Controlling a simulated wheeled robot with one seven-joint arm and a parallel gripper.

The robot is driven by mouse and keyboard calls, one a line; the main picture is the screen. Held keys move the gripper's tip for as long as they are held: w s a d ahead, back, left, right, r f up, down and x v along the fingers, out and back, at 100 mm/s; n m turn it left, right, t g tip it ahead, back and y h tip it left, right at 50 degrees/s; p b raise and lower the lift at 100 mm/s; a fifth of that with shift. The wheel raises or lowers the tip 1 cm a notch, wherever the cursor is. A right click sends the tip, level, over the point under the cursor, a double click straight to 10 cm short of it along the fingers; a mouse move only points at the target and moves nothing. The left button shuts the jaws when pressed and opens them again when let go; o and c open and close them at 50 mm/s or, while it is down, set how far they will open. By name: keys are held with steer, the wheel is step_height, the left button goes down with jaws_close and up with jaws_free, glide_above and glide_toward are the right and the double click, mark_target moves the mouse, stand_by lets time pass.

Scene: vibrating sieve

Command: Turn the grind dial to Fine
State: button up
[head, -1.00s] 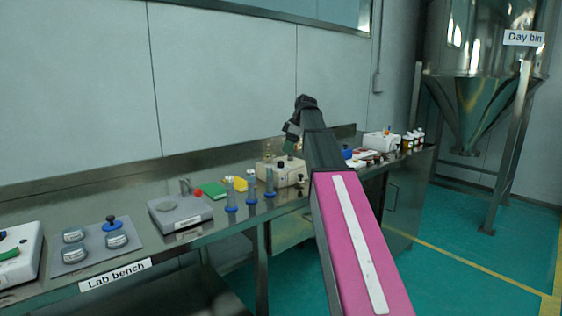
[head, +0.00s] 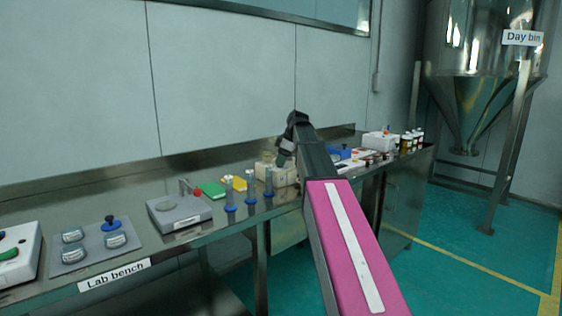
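A beige box-shaped device (head: 268,172) stands on the lab bench near the middle of the head view, partly covered by my arm. I cannot read a dial or a Fine mark on it; any knob there is hidden or too small to make out. My gripper (head: 282,160) points down at the top of this device, close above or touching it; I cannot tell which. Its fingers are small and dark, and their opening does not show.
Blue-based grey cylinders (head: 250,188) stand at the bench's front edge. A grey scale-like device (head: 180,215) and a plate with round tins (head: 97,242) are left. A white device (head: 380,142) and bottles (head: 407,141) are right. Green floor (head: 440,225) is open.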

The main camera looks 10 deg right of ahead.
steer(key=shift+m, duration=0.4)
steer(key=m+t, duration=0.1)
steer(key=m, duration=0.1)
steer(key=m+t+h, duration=0.1)
steer(key=m, duration=0.1)
steer(key=shift+s+m, duration=0.15)
steer(key=shift+m, duration=0.25)
steer(key=m+h, duration=0.1)
steer(key=m, duration=0.2)
steer(key=m+t+h, duration=0.1)
steer(key=m, duration=0.2)
steer(key=shift+a, duration=0.15)
steer(key=m+h, duration=0.1)
steer(key=m, duration=0.2)
steer(key=m+h, duration=0.1)
steer(key=m, duration=0.2)
steer(key=shift+a+m+h, duration=0.1)
steer(key=shift+m+h, duration=0.2)
steer(key=shift+h, duration=0.1)
steer(key=m, duration=0.2)
steer(key=m+g+h, duration=0.1)
steer(key=m, duration=0.2)
steer(key=shift+m+h, duration=0.3)
steer(key=o, duration=0.9)
